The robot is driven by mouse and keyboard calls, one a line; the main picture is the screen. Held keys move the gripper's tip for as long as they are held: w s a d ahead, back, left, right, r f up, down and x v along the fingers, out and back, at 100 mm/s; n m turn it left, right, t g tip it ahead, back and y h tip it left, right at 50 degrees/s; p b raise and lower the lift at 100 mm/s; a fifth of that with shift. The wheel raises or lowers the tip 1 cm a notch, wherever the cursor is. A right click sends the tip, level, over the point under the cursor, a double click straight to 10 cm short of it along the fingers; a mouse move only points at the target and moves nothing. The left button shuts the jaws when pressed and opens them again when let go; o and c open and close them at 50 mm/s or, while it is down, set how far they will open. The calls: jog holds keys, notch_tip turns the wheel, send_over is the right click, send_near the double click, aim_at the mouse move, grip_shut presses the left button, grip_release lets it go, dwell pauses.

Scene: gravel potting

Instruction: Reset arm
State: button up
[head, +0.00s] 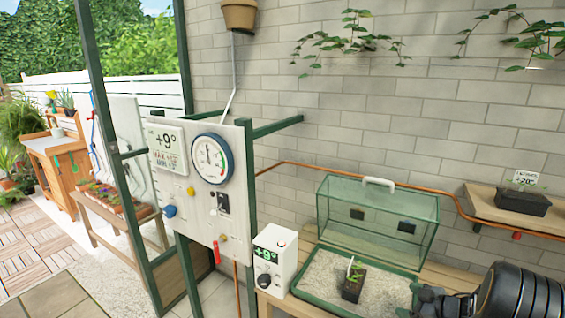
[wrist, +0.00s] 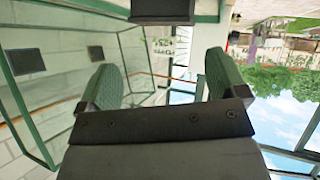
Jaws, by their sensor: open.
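My gripper (head: 424,298) is at the lower right of the head view, beside the right end of a green-rimmed gravel tray (head: 311,293). In the wrist view, which looks upside down, its two green-padded fingers (wrist: 163,82) stand wide apart with nothing between them. A small black pot with a green seedling (head: 351,289) and a pale marker stands on the gravel, left of my gripper and apart from it. A dark block (wrist: 162,10) shows at the top edge of the wrist view; I cannot tell what it is.
A clear cover with green edges (head: 376,219) stands behind the tray; its panes also fill the wrist view's left side. A white box reading +9° (head: 275,257) is left of the tray. A shelf (head: 500,213) with a black planter (head: 522,201) juts from the wall at right.

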jog(key=d+r+m+h, duration=0.2)
jog(key=d+m+h, duration=0.3)
jog(key=d+h, duration=0.3)
jog(key=s+a+r+m+g+h, duration=0.3)
jog(key=s+r+m+g+h, duration=0.1)
jog(key=s, duration=0.1)
jog(key=s+a+r+y, duration=0.1)
jog(key=s+a+r, duration=0.2)
jog(key=a, duration=0.5)
jog(key=s+a+r+y, duration=0.2)
jog(key=s+a, duration=0.4)
jog(key=a, duration=0.3)
jog(key=s+a+r+m+g+y, duration=0.1)
jog(key=s+a+r+y, duration=0.1)
jog(key=s+a+r, duration=0.3)
jog(key=a, duration=0.4)
jog(key=shift+s, duration=0.2)
jog(key=shift+r, duration=0.1)
